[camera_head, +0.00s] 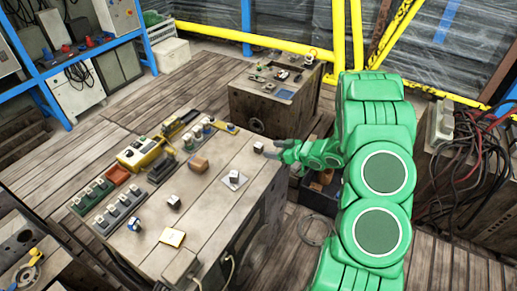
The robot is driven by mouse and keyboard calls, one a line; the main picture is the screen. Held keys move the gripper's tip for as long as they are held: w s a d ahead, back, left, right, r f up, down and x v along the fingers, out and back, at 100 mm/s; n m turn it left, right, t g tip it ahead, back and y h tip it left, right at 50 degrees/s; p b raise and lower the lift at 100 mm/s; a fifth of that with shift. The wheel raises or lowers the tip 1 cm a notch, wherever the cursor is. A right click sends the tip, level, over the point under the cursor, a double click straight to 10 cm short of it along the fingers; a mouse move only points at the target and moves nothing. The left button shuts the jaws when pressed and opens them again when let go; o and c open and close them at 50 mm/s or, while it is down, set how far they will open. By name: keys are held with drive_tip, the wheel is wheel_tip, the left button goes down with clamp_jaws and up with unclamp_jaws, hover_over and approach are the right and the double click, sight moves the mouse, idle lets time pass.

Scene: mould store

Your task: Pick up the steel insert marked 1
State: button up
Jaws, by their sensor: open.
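Several small steel-looking blocks stand on the wooden workbench (215,215). One block (258,147) is near the bench's right edge, another block (234,176) sits on a pale square plate, and a third block (174,201) is nearer the front. Any marks on them are too small to read, so I cannot tell which is marked 1. My gripper (274,149) is at the end of my green arm, low at the bench's right edge, just right of the first block. It is open, and I see nothing held in it. Its fingertips are small and hard to make out.
Another bench (270,104) stands behind. Cables (470,155) hang at the right. Bare bench top lies around the blocks.

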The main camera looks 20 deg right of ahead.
sight(262, 147)
drive_tip(key=shift+x, duration=1.1)
drive_tip(key=shift+r+x, duration=0.15)
drive_tip(key=shift+x, duration=1.3)
drive_tip(key=shift+r+x, duration=0.15)
drive_tip(key=shift+x, duration=1.25)
drive_tip(key=shift+w, duration=0.15)
clamp_jaws()
